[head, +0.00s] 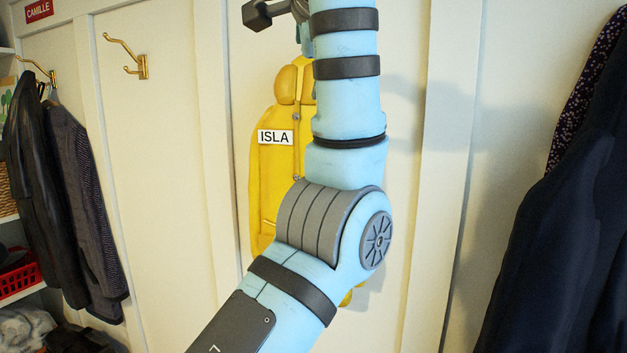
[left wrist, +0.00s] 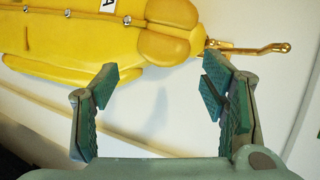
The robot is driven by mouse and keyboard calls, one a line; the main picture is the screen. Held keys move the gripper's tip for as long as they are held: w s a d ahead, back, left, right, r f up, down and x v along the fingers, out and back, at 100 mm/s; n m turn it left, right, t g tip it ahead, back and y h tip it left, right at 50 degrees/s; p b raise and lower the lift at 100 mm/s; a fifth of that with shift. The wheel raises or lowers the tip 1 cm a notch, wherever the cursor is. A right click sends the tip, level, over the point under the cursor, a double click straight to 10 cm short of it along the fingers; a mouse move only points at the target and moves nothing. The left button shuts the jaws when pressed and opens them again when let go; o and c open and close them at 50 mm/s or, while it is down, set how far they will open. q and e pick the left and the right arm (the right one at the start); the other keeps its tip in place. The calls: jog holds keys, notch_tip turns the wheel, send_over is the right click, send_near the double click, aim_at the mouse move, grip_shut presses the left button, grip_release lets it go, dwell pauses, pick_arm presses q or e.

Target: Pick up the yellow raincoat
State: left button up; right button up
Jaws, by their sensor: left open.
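The yellow raincoat (head: 277,170) with an ISLA label hangs against the cream panel wall in the head view. My left arm crosses in front and hides much of its right side. In the left wrist view the raincoat (left wrist: 100,35) lies sideways across the top, its hood end by a brass hook (left wrist: 262,48). A small loop shows at the hook. My left gripper (left wrist: 160,85) is open and empty, its fingers apart just below the hood in that view. Only a dark part of that hand shows at the top of the head view. My right gripper is not in view.
Dark coats (head: 75,185) hang at the left, near an empty brass double hook (head: 128,58) and a red CAMILLE sign (head: 39,10). A large dark navy coat (head: 565,240) hangs at the right. A red basket (head: 18,274) sits on a shelf at lower left.

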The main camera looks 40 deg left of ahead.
pick_arm(q)
jog(key=p+x, duration=0.4)
jog(key=x, duration=0.5)
jog(key=shift+a, duration=0.35)
jog(key=shift+s+d+r, duration=0.1)
jog(key=shift+s+d, duration=0.05)
jog(key=shift+d, duration=0.1)
grip_shut()
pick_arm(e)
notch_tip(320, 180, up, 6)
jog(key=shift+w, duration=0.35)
